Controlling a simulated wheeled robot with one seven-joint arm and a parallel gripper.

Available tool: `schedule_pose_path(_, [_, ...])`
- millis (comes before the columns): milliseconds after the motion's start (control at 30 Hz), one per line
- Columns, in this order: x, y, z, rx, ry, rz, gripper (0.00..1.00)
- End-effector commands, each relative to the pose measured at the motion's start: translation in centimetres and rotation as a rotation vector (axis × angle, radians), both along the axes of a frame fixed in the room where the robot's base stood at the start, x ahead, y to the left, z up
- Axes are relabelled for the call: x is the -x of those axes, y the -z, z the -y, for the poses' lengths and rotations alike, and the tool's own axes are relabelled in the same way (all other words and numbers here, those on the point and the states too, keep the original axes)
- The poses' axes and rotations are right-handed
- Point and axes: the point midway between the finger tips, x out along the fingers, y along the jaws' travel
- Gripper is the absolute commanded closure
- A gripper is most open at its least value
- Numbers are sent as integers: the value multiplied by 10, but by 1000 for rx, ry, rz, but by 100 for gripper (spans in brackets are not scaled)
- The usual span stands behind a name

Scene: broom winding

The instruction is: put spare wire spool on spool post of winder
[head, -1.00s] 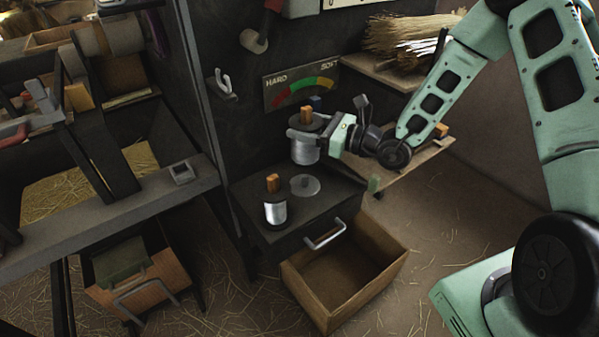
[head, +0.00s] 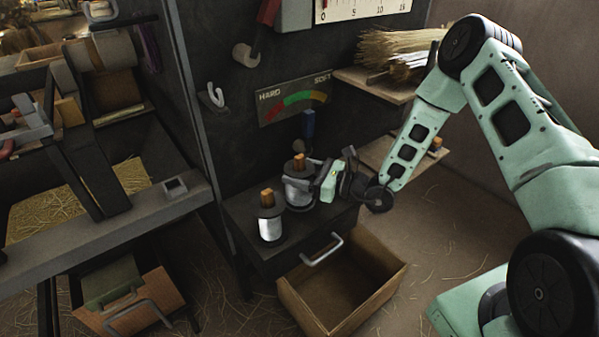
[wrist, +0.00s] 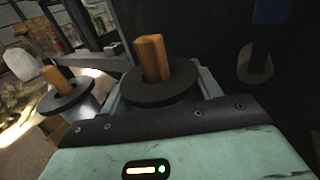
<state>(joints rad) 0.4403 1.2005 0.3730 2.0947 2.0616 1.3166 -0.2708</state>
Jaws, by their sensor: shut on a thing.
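Two similar spools with silver wire, black flanges and an orange-brown wooden core show in the head view. My gripper (head: 298,186) is shut around one spool (head: 299,168), upright at the black cabinet's top. Whether its base touches the top is hidden. In the wrist view its black flange (wrist: 160,92) and wooden core are upright between the jaws. The other spool (head: 270,228) stands upright on the cabinet top, left and in front; it also shows in the wrist view (wrist: 68,98). I cannot tell a spool post of the winder apart in these views.
The black cabinet (head: 238,208) has an open, empty wooden drawer (head: 378,303) below. A HARD–SOFT gauge (head: 294,103) and a blue handle (head: 308,124) are behind the spools. A shelf with straw (head: 395,50) is at upper right. A grey bench beam (head: 110,228) is at left.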

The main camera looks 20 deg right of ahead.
Motion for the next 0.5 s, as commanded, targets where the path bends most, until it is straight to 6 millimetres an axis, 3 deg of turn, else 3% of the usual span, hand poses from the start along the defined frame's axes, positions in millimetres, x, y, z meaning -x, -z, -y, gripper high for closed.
schedule_pose_path(200, [0, 2, 0, -2, 0, 2, 80])
schedule_pose_path(233, [0, 3, 0, 0, 0, 0, 34])
schedule_pose_path(300, [0, 3, 0, 0, 0, 0, 15])
schedule_pose_path(500, [0, 3, 0, 0, 0, 0, 15])
